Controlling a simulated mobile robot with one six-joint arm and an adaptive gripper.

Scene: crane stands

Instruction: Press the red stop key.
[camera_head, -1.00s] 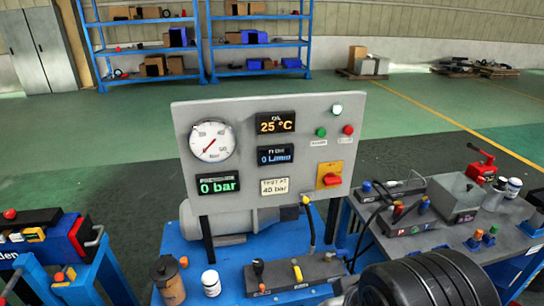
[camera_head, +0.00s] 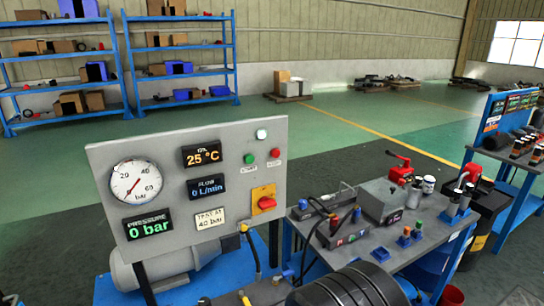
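The red stop key (camera_head: 275,153) is a small round red button at the upper right of a grey upright control panel (camera_head: 150,165) in the head view. A small label, too small to read surely, sits below it. A green button (camera_head: 249,158) is just to its left and a white lamp or button (camera_head: 261,134) is above.
The panel has a round gauge (camera_head: 136,186) and a pressure display (camera_head: 148,224) reading 0 bar. A bench with a grey box (camera_head: 384,200) and a red hand tool (camera_head: 399,168) stands to the right. A black ribbed cylinder (camera_head: 345,289) is at the bottom edge. Green floor behind is open.

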